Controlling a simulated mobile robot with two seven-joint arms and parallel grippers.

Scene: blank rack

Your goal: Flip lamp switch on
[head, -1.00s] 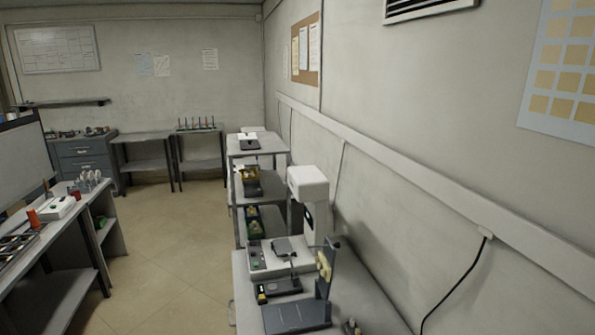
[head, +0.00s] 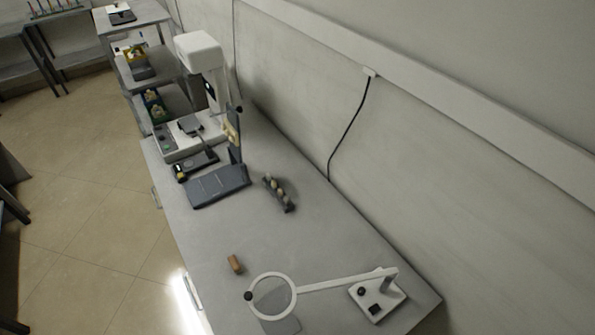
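A white lamp (head: 340,281) with a ring-shaped head stands at the near right end of the grey workbench in the head view. Its arm runs from the ring on the left to a white base (head: 378,301) on the right. The base carries a dark round knob (head: 361,292) and a dark square switch (head: 375,309); I cannot tell the switch's position. A grey plate lies under the ring. Neither of my grippers is in view.
The workbench (head: 290,239) stands against the wall. It holds a white instrument (head: 203,55), a dark blue stand (head: 217,186), a small rack of round pieces (head: 279,193) and a brown block (head: 235,264). The floor (head: 95,200) to the left is clear.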

